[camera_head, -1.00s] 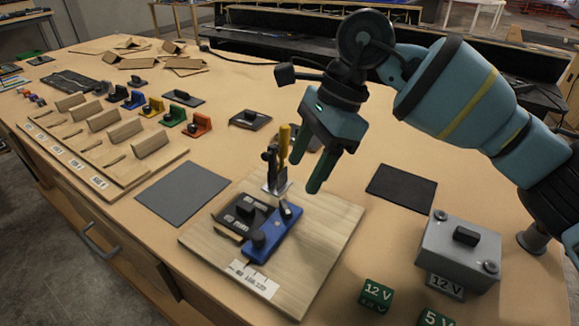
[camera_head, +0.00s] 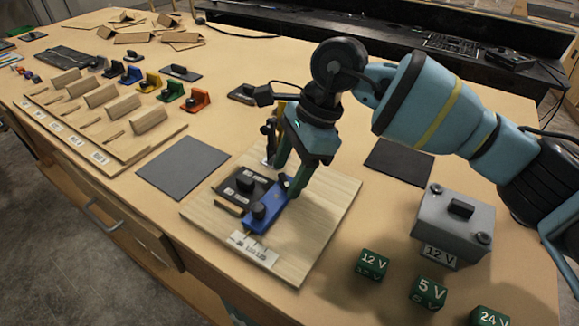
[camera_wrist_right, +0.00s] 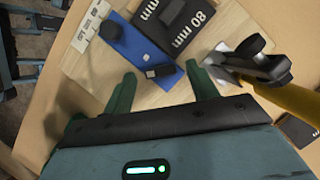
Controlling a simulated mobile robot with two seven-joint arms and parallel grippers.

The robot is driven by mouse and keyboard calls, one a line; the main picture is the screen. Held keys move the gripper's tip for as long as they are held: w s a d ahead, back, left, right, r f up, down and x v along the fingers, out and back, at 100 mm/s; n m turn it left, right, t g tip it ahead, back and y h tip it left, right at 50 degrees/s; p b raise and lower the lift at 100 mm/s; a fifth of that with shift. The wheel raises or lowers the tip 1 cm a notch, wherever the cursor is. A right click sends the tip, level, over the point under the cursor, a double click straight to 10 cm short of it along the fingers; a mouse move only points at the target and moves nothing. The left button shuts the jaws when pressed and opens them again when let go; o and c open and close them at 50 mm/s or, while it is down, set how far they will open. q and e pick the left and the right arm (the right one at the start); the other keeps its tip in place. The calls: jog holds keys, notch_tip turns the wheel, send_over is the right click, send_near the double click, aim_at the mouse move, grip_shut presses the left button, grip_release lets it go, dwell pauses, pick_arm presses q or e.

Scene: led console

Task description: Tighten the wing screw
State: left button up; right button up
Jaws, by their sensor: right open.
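A blue bar (camera_head: 268,207) lies on a wooden board beside a black block marked 80 mm (camera_wrist_right: 188,22). A small dark piece, apparently the wing screw (camera_wrist_right: 160,72), stands at the far end of the bar. My right gripper (camera_head: 286,182) points down over the far end of the bar. Its green fingers (camera_wrist_right: 161,73) are open, one on each side of the small piece, with gaps visible. My left gripper is out of view.
A toggle clamp with a yellow handle (camera_wrist_right: 285,98) stands close beside the right gripper. The wooden board (camera_head: 325,215) has bare room at right. A grey box (camera_head: 455,225) and green voltage cubes (camera_head: 429,290) stand further right. A grey mat (camera_head: 183,168) lies empty at left.

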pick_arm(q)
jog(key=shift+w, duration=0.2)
pick_arm(e)
jog(key=shift+f, duration=0.1)
jog(key=c, duration=1)
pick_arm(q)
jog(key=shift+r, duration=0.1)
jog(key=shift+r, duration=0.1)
